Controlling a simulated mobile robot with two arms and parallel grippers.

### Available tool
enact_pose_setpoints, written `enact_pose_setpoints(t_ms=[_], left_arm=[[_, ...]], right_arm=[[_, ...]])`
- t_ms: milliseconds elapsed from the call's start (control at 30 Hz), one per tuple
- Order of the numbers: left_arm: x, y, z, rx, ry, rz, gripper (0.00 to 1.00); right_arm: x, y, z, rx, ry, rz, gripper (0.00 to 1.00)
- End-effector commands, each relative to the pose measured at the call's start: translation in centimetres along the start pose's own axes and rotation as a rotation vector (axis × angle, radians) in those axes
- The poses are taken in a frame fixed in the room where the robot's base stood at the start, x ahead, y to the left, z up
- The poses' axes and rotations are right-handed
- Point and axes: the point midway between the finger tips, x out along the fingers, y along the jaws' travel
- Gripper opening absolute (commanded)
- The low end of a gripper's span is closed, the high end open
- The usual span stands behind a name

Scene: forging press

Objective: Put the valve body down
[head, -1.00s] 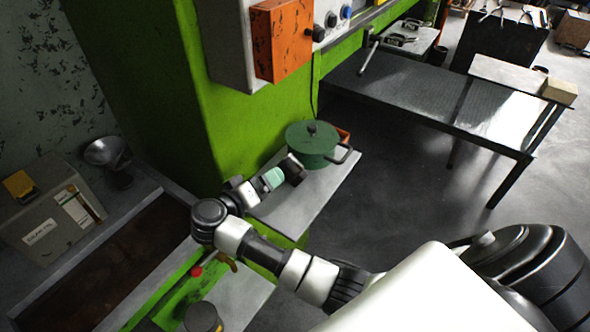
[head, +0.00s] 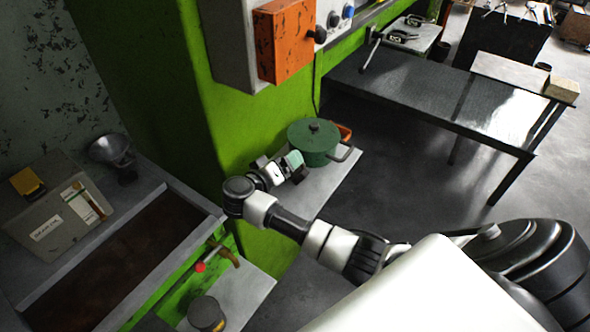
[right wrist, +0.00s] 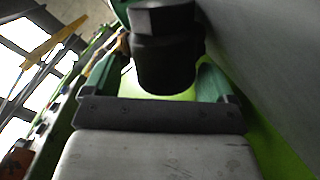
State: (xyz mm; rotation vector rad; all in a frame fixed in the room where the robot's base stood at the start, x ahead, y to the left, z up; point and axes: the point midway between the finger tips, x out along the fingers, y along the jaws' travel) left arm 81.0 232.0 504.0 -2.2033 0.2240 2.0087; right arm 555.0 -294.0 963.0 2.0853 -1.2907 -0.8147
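The valve body (right wrist: 165,45) is a dark metal part with a faceted top and a rounded lower body. In the right wrist view it sits between the green fingers of my right gripper (right wrist: 160,75), which appear closed against its sides. In the head view my right gripper (head: 295,166) is over the narrow grey ledge, just left of the green pot. A small dark piece (head: 301,174) at its fingertips looks like the valve body. Whether it touches the ledge is hidden. My left gripper is not in view.
The lidded green pot (head: 313,145) stands on the grey ledge (head: 325,188), with an orange item (head: 345,132) behind it. The green press wall (head: 230,120) rises at the left. The front of the ledge is clear. A dark table (head: 430,95) stands farther right.

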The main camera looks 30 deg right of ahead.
Motion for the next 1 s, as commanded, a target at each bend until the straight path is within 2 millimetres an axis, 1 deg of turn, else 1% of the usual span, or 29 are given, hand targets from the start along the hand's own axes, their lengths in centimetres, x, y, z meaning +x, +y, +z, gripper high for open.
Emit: enact_pose_setpoints(t_ms=[33, 300, 367, 400, 600, 767, 800, 933, 1000], left_arm=[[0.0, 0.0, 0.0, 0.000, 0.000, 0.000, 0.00], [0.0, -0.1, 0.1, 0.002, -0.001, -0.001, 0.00], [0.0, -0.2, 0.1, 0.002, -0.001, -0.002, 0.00], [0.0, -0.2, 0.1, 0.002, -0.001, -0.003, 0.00], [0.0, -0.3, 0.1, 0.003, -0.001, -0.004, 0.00], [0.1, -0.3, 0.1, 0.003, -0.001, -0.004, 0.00], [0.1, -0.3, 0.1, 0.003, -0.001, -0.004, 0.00], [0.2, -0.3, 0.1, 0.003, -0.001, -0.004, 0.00], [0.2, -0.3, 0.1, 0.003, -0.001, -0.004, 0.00]], right_arm=[[0.0, 0.0, 0.0, 0.000, 0.000, 0.000, 0.79], [0.0, -0.1, 0.1, -0.001, -0.002, -0.001, 0.37], [0.0, 0.0, 0.0, 0.000, -0.001, -0.001, 0.30], [0.0, 0.0, 0.1, 0.000, -0.001, -0.001, 0.24], [-0.1, -0.1, 0.1, -0.001, -0.002, -0.003, 0.24], [-0.2, 0.5, -0.5, 0.002, -0.002, -0.003, 0.24], [-0.3, 0.8, -0.8, 0.002, -0.002, -0.003, 0.17], [-0.7, 2.3, -2.2, 0.006, 0.000, -0.001, 0.17], [-0.7, 3.4, -2.7, 0.005, -0.002, 0.001, 0.17]])
